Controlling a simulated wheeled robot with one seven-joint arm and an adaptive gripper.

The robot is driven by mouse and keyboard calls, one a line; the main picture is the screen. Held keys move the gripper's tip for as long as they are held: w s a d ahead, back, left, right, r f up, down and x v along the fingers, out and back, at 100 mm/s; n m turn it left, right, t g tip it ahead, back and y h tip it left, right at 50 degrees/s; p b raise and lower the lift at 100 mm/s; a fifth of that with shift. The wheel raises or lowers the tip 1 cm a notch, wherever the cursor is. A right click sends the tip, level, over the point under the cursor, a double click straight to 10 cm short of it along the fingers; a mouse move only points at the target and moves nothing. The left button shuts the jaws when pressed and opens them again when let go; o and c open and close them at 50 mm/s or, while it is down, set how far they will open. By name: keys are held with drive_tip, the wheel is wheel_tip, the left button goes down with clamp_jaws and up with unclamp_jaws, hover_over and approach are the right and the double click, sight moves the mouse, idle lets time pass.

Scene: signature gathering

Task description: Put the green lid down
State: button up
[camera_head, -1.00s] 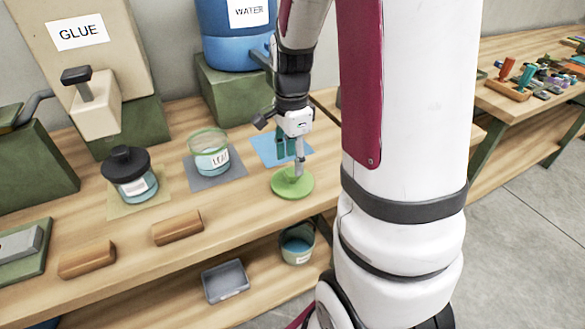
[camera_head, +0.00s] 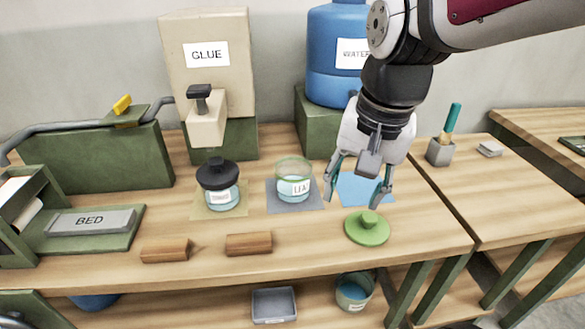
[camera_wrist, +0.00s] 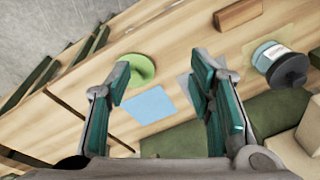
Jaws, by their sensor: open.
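The green lid (camera_head: 367,227) lies on the wooden table near its front right edge, knob up, just in front of the blue mat (camera_head: 362,190). It also shows in the wrist view (camera_wrist: 137,69). My gripper (camera_head: 357,190) is open and empty, above and behind the lid and apart from it. In the wrist view my gripper's fingers (camera_wrist: 158,92) are spread wide with nothing between them. An open glass jar (camera_head: 293,183) with a label stands on a grey mat (camera_head: 313,201) left of the blue mat.
A black-lidded jar (camera_head: 219,185) stands on a tan mat further left. Two wooden blocks (camera_head: 249,244) lie along the front. The glue dispenser (camera_head: 207,70) and blue water tank (camera_head: 338,60) stand behind. A grey cup (camera_head: 440,152) stands on the right table.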

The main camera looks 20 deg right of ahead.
drive_tip(key=s+a+n+t, duration=0.1)
drive_tip(key=s+a+n, duration=0.4)
drive_tip(key=s+n, duration=0.2)
drive_tip(key=shift+s+r+n, duration=0.2)
drive_tip(key=shift+s+n, duration=0.15)
drive_tip(key=shift+n, duration=0.55)
